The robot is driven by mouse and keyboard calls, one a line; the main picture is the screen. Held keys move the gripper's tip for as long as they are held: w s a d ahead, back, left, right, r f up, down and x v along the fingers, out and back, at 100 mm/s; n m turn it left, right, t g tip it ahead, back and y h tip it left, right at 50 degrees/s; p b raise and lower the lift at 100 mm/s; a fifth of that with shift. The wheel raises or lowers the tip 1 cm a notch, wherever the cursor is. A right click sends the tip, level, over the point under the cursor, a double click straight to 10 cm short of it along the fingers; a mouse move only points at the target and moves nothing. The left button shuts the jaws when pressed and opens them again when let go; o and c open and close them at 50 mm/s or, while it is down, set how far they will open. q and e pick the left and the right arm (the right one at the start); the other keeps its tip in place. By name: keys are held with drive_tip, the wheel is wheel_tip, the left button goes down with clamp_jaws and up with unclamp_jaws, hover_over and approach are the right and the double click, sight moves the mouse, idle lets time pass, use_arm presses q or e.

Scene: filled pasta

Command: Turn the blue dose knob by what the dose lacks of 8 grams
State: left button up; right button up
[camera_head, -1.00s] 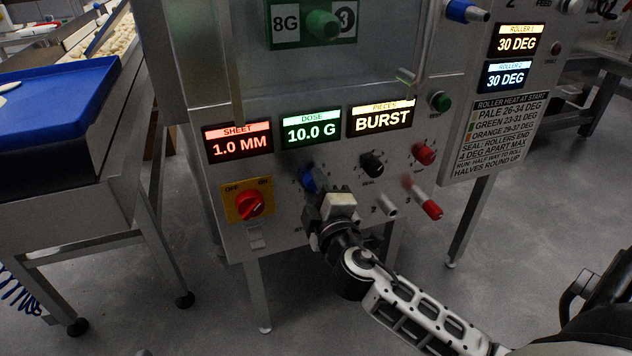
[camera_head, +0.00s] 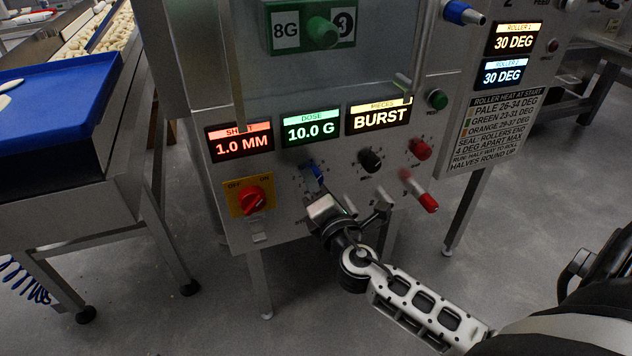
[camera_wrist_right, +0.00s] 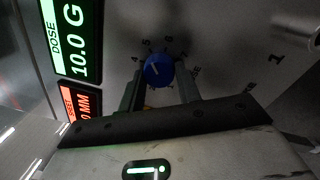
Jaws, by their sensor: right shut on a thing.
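The blue dose knob (camera_head: 316,172) is on the machine's front panel, below the green dose display (camera_head: 310,130), which reads 10.0 G. The knob also shows in the right wrist view (camera_wrist_right: 158,70), with a pale pointer line and printed numbers around it. My right gripper (camera_head: 317,186) is shut on the knob, one finger on each side, as the right wrist view (camera_wrist_right: 160,78) shows. A card reading 8G (camera_head: 286,31) is behind the upper window. My left gripper is not in view.
A red switch (camera_head: 252,200) on a yellow plate is left of the knob. A black knob (camera_head: 370,160), a red knob (camera_head: 420,149) and a red-tipped lever (camera_head: 427,202) are to its right. The sheet display (camera_head: 240,142) reads 1.0 MM; the pieces display (camera_head: 379,117) reads BURST.

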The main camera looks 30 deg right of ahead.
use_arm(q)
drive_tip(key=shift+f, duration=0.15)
use_arm(e)
drive_tip(key=shift+n, duration=0.4)
drive_tip(key=o, duration=1)
drive_tip(key=shift+c, duration=0.2)
drive_tip(key=shift+s, duration=0.1)
use_arm(q)
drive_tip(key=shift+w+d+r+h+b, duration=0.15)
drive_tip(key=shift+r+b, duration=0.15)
drive_tip(key=shift+b, duration=0.1)
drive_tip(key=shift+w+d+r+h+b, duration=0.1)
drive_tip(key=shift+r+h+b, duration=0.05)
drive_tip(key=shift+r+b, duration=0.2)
use_arm(e)
drive_tip(key=v, duration=1.6)
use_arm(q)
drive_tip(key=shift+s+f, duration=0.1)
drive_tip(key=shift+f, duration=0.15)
use_arm(e)
drive_tip(key=shift+f, duration=0.15)
